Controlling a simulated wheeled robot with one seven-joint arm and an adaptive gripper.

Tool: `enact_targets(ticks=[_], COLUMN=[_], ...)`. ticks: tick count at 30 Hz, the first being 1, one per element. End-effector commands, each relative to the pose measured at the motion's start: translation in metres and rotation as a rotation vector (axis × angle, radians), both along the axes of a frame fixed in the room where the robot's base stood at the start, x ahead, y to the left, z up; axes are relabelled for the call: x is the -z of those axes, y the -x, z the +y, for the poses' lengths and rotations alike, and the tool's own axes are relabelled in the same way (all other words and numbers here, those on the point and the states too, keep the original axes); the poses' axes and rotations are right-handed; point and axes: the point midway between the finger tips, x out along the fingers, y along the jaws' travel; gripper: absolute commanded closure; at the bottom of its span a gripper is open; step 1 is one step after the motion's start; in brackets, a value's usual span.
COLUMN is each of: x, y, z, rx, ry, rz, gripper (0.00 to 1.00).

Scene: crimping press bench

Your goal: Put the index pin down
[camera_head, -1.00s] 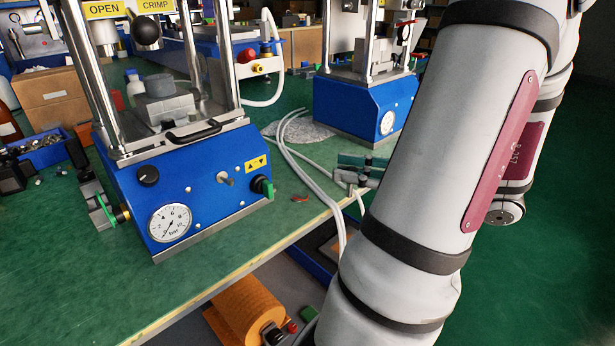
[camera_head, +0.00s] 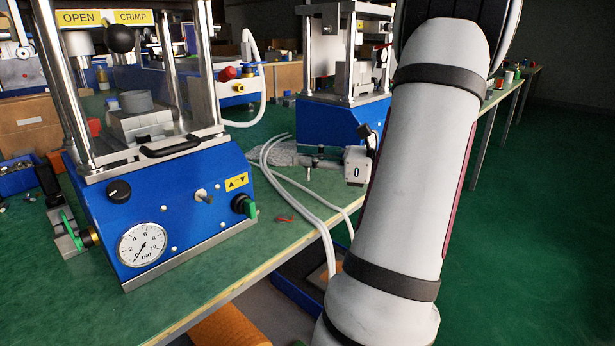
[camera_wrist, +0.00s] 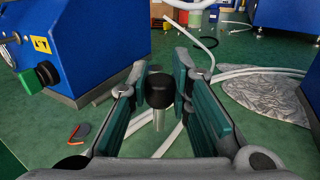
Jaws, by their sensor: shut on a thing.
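The index pin (camera_wrist: 159,92) has a black knob and a pale metal shank pointing down. In the wrist view it sits between the two green-padded fingers of my gripper (camera_wrist: 162,80), which is shut on it. The shank hangs over the green bench top (camera_wrist: 205,145); whether its tip touches the bench I cannot tell. In the head view my gripper (camera_head: 325,163) is small and partly hidden by my arm, over the bench to the right of the near blue press (camera_head: 180,200).
White hoses (camera_head: 288,190) run across the bench below my gripper. A small red item (camera_head: 285,219) lies near the bench edge. A second blue press (camera_head: 325,122) stands behind.

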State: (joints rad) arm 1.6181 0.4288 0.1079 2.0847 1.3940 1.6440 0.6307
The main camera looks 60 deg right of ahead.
Motion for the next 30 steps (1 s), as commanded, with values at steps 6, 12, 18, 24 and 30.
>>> enact_targets(ticks=[6, 12, 18, 24, 30], x=[0.033, 0.036, 0.037, 0.038, 0.038], y=[0.001, 0.000, 0.000, 0.001, 0.001], z=[0.000, 0.001, 0.001, 0.000, 0.000], rx=[0.001, -0.001, -0.001, 0.000, 0.000], ry=[-0.002, 0.000, -0.001, 0.000, 0.000], rz=[0.000, 0.000, 0.000, 0.001, 0.000], gripper=[1.00, 1.00, 1.00, 0.61, 0.61])
